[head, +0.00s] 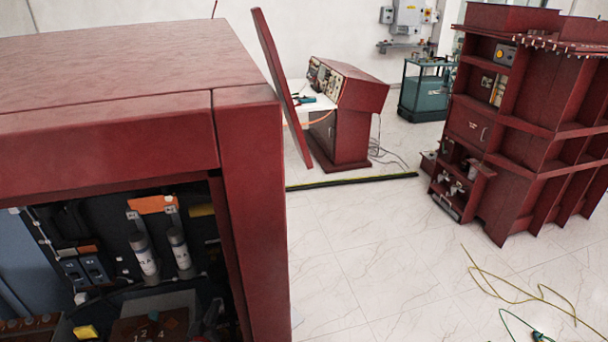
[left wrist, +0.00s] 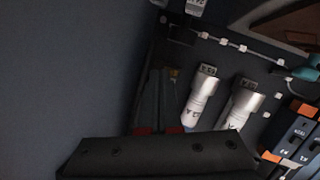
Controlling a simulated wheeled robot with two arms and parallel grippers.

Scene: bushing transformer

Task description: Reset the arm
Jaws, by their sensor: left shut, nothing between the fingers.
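My left gripper (left wrist: 160,76) shows in the left wrist view with its two dark fingers together and nothing between them. It is beside two silver labelled cylinders (left wrist: 203,97), which lie to the right of the fingers; I cannot tell the exact gap. In the head view the same cylinders (head: 181,251) stand inside the open red cabinet (head: 249,150). A dark, partly hidden shape low in the cabinet's opening may be my left gripper. My right gripper is in neither view.
Switches (head: 86,268), wiring and an orange label (head: 153,204) crowd the cabinet's inside. A red console (head: 350,100) and a tall red cabinet (head: 520,125) stand beyond. Yellow cable (head: 515,286) lies on the white floor (head: 370,260), which is otherwise mostly clear.

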